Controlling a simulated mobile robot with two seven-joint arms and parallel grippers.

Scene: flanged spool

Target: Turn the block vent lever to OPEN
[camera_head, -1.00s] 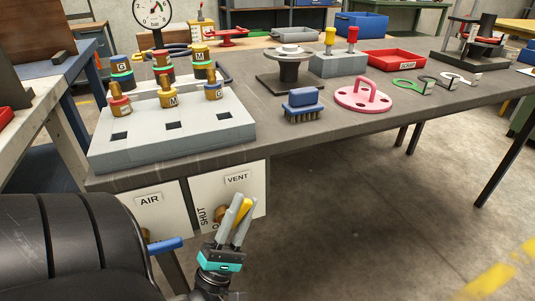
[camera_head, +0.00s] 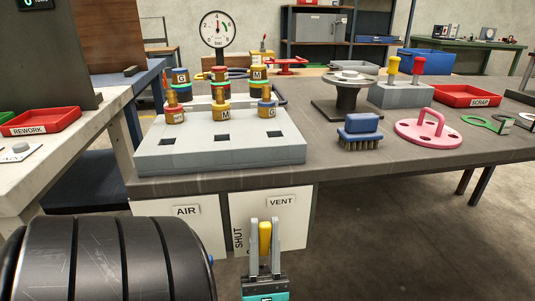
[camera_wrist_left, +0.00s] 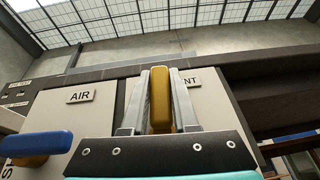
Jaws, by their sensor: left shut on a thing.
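The yellow vent lever (camera_head: 265,240) is on the panel under the VENT label (camera_head: 281,202), at the front of the bench. My left gripper (camera_head: 265,222) is shut on it, one grey finger on each side. In the head view the lever stands about upright. The SHUT marking (camera_head: 238,239) shows to its left; no OPEN marking is visible. In the left wrist view the yellow lever (camera_wrist_left: 160,100) sits between the fingers and hides part of the VENT label (camera_wrist_left: 190,81). The lever's pivot is hidden. My right gripper is not in view.
A blue lever (camera_wrist_left: 35,145) sits left of my gripper, below the AIR label (camera_wrist_left: 80,96). Above the panel, the bench carries a grey block (camera_head: 220,150) with several fittings, a pressure gauge (camera_head: 217,29), a blue brush (camera_head: 360,128) and a pink flanged part (camera_head: 428,130).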

